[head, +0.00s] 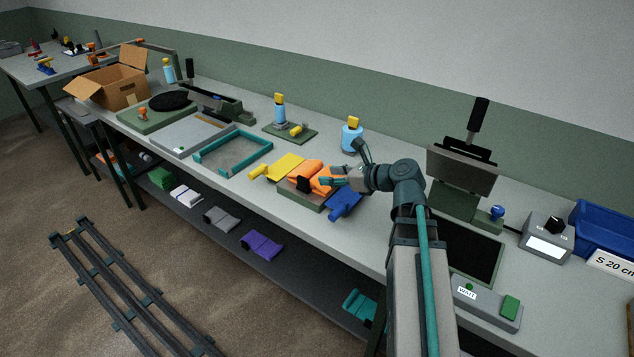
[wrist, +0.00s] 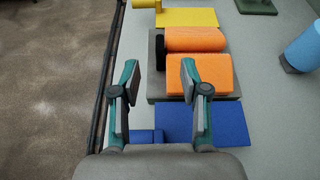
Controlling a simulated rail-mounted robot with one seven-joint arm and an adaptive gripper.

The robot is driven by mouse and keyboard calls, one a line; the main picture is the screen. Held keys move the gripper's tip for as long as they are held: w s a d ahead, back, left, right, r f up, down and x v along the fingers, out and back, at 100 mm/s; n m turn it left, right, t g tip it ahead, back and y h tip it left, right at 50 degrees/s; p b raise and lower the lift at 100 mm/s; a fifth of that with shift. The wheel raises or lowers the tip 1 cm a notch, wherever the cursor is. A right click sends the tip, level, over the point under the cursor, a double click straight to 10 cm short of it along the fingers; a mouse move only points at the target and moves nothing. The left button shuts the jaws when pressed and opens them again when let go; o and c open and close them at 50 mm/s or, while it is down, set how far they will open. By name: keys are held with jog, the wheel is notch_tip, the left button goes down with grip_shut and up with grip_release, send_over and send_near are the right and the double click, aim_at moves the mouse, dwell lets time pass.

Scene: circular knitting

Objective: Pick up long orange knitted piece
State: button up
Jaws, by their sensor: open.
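Orange knitted fabric (head: 304,169) lies on a low grey-green tray (head: 305,197) in the middle of the bench. In the wrist view it shows as a rounded orange roll (wrist: 196,39) with a flatter orange slab (wrist: 202,74) beside it. I cannot tell whether these are one piece or two. A small black part (wrist: 160,51) sits at their left end. My gripper (head: 328,178) is open and empty above the tray. In the wrist view my gripper (wrist: 160,78) has its right finger over the slab and its left finger left of the tray.
A yellow piece (head: 284,165) and a blue piece (head: 344,203) lie on either side of the tray. A light-blue bottle (head: 351,138) stands behind. A teal frame (head: 231,152) lies left; a dark screen (head: 470,251) and control box (head: 488,303) are right.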

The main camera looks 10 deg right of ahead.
aim_at(305, 178)
jog(key=x, duration=0.4)
jog(key=shift+w+a+f+p, duration=0.1)
jog(key=shift+w+f+p, duration=0.1)
jog(key=shift+w+p, duration=0.15)
jog(key=shift+s+f+p+x, duration=0.1)
jog(key=shift+f+p+x, duration=0.15)
jog(key=shift+x, duration=0.7)
jog(key=shift+s+f+p+x, duration=0.1)
jog(key=shift+p+x, duration=0.2)
jog(key=shift+x, duration=0.65)
jog(key=shift+s+f+p+x, duration=0.1)
jog(key=shift+f+p+x, duration=0.15)
jog(key=shift+x, duration=0.7)
grip_shut()
